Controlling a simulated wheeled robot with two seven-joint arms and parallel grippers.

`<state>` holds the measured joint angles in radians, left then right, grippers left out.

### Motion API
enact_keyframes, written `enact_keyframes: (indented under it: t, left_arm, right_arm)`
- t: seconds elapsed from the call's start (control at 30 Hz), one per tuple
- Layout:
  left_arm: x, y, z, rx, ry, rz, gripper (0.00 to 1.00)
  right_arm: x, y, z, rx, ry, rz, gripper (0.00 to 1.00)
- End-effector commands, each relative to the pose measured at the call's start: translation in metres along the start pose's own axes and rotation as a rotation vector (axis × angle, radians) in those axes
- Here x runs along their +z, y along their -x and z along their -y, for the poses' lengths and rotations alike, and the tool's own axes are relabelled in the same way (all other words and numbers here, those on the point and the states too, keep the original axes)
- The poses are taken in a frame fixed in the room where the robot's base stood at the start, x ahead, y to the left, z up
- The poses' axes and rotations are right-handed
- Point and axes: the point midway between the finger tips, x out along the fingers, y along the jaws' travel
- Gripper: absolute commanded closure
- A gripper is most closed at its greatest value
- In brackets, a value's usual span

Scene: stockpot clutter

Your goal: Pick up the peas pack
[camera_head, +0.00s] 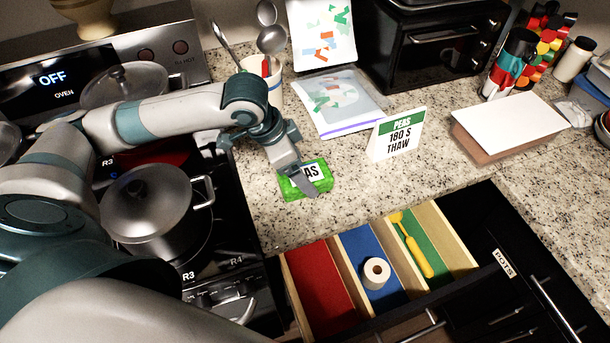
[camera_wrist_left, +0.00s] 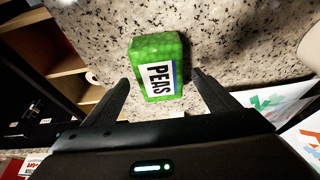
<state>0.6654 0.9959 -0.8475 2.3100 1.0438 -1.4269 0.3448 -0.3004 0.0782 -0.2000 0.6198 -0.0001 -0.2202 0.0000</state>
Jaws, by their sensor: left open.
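The peas pack (camera_head: 318,182) is a small green block with a white label, lying on the speckled counter just right of the stove. It also shows in the left wrist view (camera_wrist_left: 153,50), label facing the camera, just beyond the fingertips. My left gripper (camera_head: 300,180) is over the pack in the head view and partly hides its label. In the left wrist view the two fingers (camera_wrist_left: 161,82) are spread apart, with the pack's near end between or just ahead of their tips. I cannot tell whether they touch it. My right gripper is not in view.
A sign reading "PEAS 180 S THAW" (camera_head: 397,137) stands to the right. Behind are a utensil cup (camera_head: 274,88) and a flat bag (camera_head: 334,101). A pot (camera_head: 150,205) sits on the stove at left. An open drawer (camera_head: 277,275) lies below the counter edge.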

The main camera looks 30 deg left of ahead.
Motion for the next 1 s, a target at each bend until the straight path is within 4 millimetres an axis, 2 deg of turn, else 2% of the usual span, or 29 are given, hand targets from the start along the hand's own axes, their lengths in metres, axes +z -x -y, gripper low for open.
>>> enact_keyframes:
  t: [0.17, 0.57, 0.6, 0.8, 0.83, 1.0]
  left_arm:
    - [0.0008, -0.0098, -0.0003, 0.000, -0.001, 0.002, 0.20]
    - [0.0007, -0.0097, 0.0000, -0.001, 0.000, 0.001, 0.20]
    - [0.0006, -0.0097, 0.0000, -0.001, 0.000, 0.001, 0.22]
    - [0.0006, -0.0096, 0.0000, -0.001, 0.000, 0.001, 0.70]
    - [0.0006, -0.0096, 0.0000, -0.001, 0.000, 0.001, 0.75]
    - [0.0000, -0.0090, 0.0002, -0.001, -0.001, -0.001, 0.75]
  right_arm:
    - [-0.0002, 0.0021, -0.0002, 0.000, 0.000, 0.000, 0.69]
    - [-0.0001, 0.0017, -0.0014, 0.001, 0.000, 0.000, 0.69]
    - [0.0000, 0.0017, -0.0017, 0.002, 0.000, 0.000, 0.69]
    - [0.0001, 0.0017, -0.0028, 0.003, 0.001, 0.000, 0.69]
    - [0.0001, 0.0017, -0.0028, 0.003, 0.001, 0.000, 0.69]
    - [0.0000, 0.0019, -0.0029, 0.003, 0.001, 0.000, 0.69]
